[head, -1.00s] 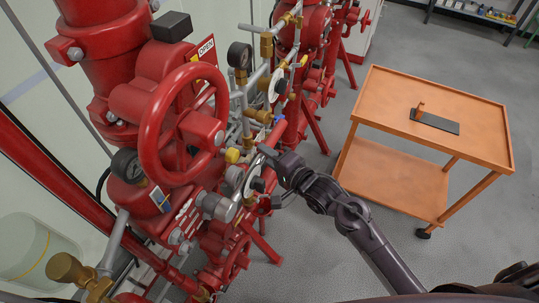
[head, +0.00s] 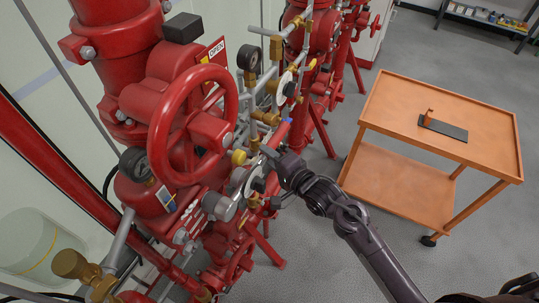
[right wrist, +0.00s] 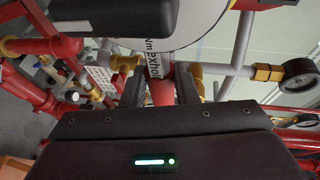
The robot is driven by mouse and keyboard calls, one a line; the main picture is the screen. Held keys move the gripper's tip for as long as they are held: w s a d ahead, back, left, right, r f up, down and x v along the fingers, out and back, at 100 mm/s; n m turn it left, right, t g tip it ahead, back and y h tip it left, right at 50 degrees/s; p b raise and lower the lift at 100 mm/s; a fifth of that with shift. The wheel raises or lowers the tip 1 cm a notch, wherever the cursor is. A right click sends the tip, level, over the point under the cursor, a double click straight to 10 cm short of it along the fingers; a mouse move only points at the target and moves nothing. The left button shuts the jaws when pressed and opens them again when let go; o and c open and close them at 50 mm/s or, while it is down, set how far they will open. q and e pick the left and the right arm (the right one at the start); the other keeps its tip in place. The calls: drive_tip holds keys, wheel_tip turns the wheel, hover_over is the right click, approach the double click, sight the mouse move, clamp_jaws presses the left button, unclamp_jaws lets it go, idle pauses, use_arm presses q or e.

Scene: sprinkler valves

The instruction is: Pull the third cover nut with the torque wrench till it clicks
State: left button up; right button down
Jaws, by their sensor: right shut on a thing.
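My right gripper (head: 279,164) reaches in from the right to the front of the nearest red valve assembly, beside a round silver cover (head: 253,184). The cover nuts are too small or hidden to tell apart. My left gripper is not in view.
More red valves stand behind. An orange cart (head: 395,98) at the right carries a dark stand (head: 443,128). Floor between valves and cart is clear.

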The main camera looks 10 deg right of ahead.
drive_tip(key=shift+w+r, duration=0.1)
drive_tip(key=shift+a+f+m+g+p, duration=0.1)
drive_tip(key=shift+f+m+g+p, duration=0.25)
drive_tip(key=shift+f+m, duration=0.65)
drive_tip(key=shift+f, duration=0.65)
drive_tip(key=shift+f+g, duration=0.15)
drive_tip(key=shift+g, duration=0.1)
drive_tip(key=shift+a+f+p, duration=0.15)
drive_tip(key=shift+f+p, duration=0.15)
drive_tip(key=shift+s+f, duration=0.1)
drive_tip(key=shift+s, duration=0.1)
drive_tip(key=shift+s+a+f+m+g, duration=0.15)
drive_tip(key=shift+f+m+g, duration=0.15)
drive_tip(key=shift+f+m, duration=0.35)
drive_tip(key=shift+r+n+y+p, duration=0.3)
drive_tip(key=shift+n+p, duration=0.05)
drive_tip(key=shift+p, duration=0.1)
